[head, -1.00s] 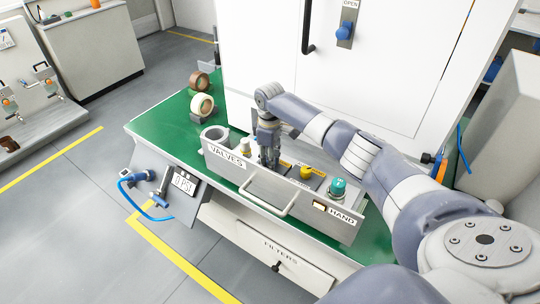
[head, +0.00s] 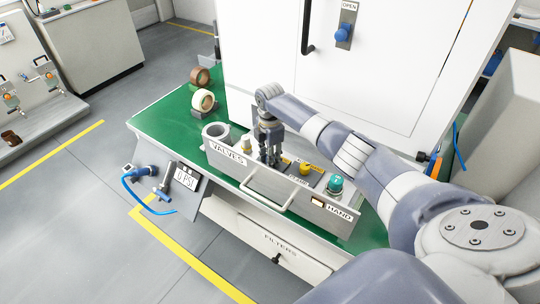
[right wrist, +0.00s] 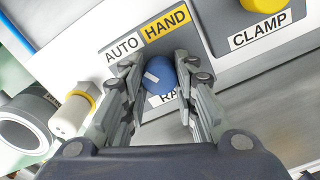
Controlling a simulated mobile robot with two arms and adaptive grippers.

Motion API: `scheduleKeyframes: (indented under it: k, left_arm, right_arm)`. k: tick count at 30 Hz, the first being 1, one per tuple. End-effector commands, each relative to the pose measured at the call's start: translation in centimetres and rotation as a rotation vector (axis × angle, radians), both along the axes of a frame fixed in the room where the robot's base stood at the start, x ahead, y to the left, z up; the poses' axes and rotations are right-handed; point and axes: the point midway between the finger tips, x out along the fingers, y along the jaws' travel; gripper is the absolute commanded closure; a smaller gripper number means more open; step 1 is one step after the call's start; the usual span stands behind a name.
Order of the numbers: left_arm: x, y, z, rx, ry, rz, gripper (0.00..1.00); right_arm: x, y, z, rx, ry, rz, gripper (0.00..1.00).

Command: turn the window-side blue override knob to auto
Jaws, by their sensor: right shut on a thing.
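The blue override knob (right wrist: 160,76) sits on the valve panel in the right wrist view, above a partly hidden label that starts with RA. The AUTO label (right wrist: 123,50) is to its upper left and the yellow HAND label (right wrist: 166,25) is above it. My right gripper (head: 270,160) points down into the valves box (head: 255,181) and is shut on the knob, one finger on each side. In the head view the gripper hides the knob. My left gripper is not in view.
A yellow knob (head: 306,168) by the CLAMP label (right wrist: 259,30) and a teal knob (head: 335,183) stand right of the gripper. A white-yellow fitting (right wrist: 74,114) and a grey cup (right wrist: 28,127) are left.

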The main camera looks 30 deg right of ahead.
Motion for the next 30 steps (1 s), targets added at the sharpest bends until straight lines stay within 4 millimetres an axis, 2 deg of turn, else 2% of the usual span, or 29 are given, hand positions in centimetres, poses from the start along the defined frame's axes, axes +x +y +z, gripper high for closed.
scheduleKeyframes:
  k: [12,29,30]
  left_arm:
    - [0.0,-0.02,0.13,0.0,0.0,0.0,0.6]
    - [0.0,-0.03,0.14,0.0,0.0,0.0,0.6]
    - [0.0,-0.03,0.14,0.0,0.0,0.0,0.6]
  right_arm:
    - [-0.03,0.1,0.02,0.002,-0.001,0.196,0.97]
    - [-0.03,0.1,0.02,0.002,-0.001,0.225,0.97]
    - [-0.03,0.1,0.02,0.002,-0.001,0.225,0.66]
